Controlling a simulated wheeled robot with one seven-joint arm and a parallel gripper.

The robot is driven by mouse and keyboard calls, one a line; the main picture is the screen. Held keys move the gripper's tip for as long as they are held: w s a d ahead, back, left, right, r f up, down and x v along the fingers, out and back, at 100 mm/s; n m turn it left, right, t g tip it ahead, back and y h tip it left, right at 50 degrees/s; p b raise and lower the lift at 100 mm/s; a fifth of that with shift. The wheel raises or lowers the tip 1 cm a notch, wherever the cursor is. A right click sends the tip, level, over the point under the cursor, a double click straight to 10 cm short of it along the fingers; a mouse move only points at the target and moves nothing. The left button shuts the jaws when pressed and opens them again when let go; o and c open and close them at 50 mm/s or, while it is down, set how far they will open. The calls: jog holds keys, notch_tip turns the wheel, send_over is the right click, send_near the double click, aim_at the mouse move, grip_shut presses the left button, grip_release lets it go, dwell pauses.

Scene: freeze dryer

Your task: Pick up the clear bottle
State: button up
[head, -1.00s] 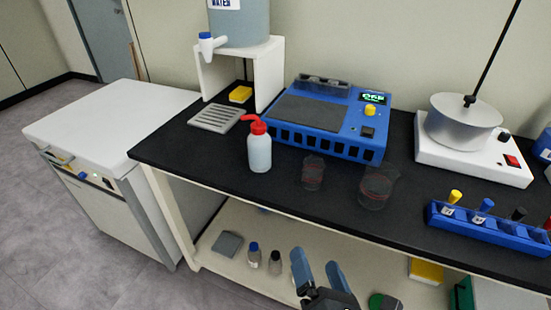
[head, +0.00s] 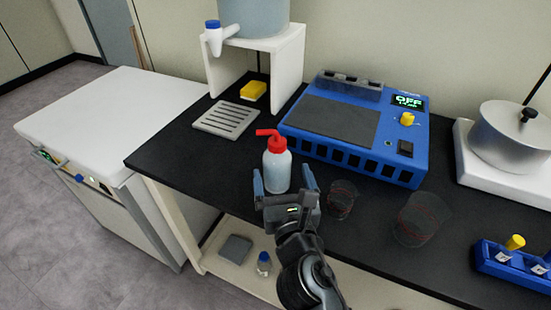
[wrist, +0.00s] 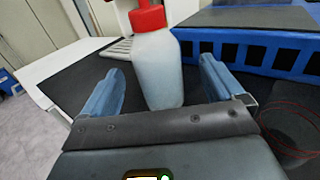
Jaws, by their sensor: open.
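The clear bottle (head: 277,172) is a translucent wash bottle with a red cap and red spout. It stands upright on the black bench top near the front edge. My gripper (head: 285,181) is open, with one blue finger on each side of the bottle's lower body. In the wrist view the bottle (wrist: 157,72) stands between the open fingers of my gripper (wrist: 162,85), with a gap visible on both sides. The top of its cap and the spout are cut off there.
Two clear beakers stand right of the bottle, the nearer one (head: 341,200) close to my right finger. A blue device (head: 345,130) reading OFF is behind. A slotted drain tray (head: 226,118) and yellow sponge (head: 253,90) lie behind left. A blue rack (head: 500,262) stands at right.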

aim_at(276, 159)
jog(key=x, duration=0.4)
jog(key=b+x, duration=0.1)
jog(key=x, duration=0.1)
jog(key=shift+w+a+f, duration=0.25)
jog(key=shift+f, duration=0.05)
jog(key=c, duration=1.2)
